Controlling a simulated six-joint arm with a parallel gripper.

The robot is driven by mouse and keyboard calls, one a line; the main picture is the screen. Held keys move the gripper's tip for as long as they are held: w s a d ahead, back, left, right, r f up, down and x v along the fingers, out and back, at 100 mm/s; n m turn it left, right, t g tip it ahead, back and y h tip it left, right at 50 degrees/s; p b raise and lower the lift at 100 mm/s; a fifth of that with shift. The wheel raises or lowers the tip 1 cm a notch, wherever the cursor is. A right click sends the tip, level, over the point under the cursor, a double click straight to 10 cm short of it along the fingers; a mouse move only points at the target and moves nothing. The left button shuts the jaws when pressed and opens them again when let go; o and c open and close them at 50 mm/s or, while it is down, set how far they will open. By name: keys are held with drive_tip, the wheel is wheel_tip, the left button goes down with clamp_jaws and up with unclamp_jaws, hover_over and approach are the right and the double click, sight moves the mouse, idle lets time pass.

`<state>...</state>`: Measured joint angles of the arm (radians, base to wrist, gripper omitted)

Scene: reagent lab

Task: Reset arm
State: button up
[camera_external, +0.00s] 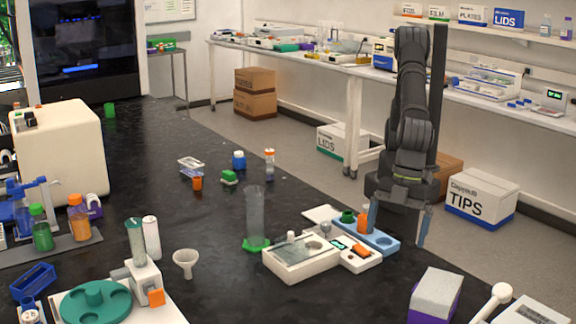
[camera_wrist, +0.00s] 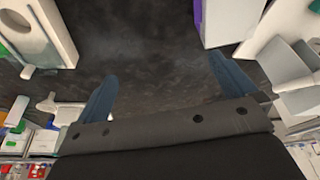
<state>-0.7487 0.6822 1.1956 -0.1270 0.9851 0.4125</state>
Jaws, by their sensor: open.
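My gripper (camera_external: 398,222) hangs from my arm at the right of the bench in the external view, with its blue fingers pointing down and spread apart. In the wrist view my gripper (camera_wrist: 165,85) shows two blue fingers wide apart with dark bench top between them and nothing held. In the external view the left finger is beside a blue tray (camera_external: 382,243) that carries an orange and a green piece. Whether the finger touches the tray cannot be told.
A white device (camera_external: 300,260) and a clear cylinder on a green base (camera_external: 256,243) stand left of my gripper. A grey-and-purple box (camera_external: 434,295) stands in front. The black bench (camera_external: 230,285) has free room left of the device.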

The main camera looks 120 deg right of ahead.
wheel_tip(320, 180, up, 11)
drive_tip(key=d, duration=0.1)
drive_tip(key=w+d+m, duration=0.1)
drive_tip(key=w+d, duration=0.4)
drive_tip(key=d, duration=0.3)
drive_tip(key=w+d+m+h, duration=0.1)
drive_tip(key=w+d+m, duration=0.1)
drive_tip(key=w+d, duration=0.3)
drive_tip(key=w+d+m, duration=0.2)
drive_tip(key=w+d, duration=0.3)
drive_tip(key=d, duration=0.7)
drive_tip(key=shift+r, duration=0.1)
